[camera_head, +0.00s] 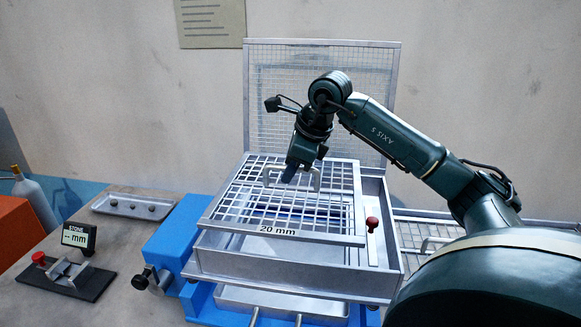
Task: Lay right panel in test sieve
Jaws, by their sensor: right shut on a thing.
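A grid panel marked "20 mm" (288,232) with wide square openings lies flat over the test sieve, a grey metal box frame (290,280). The panel sits toward the box's left and back, and a strip of the box shows open along the right. I cannot tell whether it is seated or just above the rim. My right gripper (290,174) comes down from above and is shut on the panel's raised metal handle (316,180). My left gripper is not in view.
An upright fine mesh panel (375,90) stands behind the box. Another mesh panel (415,238) lies at the right, partly behind my arm. A red knob (372,223) rises at the box's right side. A stone gauge (78,238) and small tray (112,207) are left.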

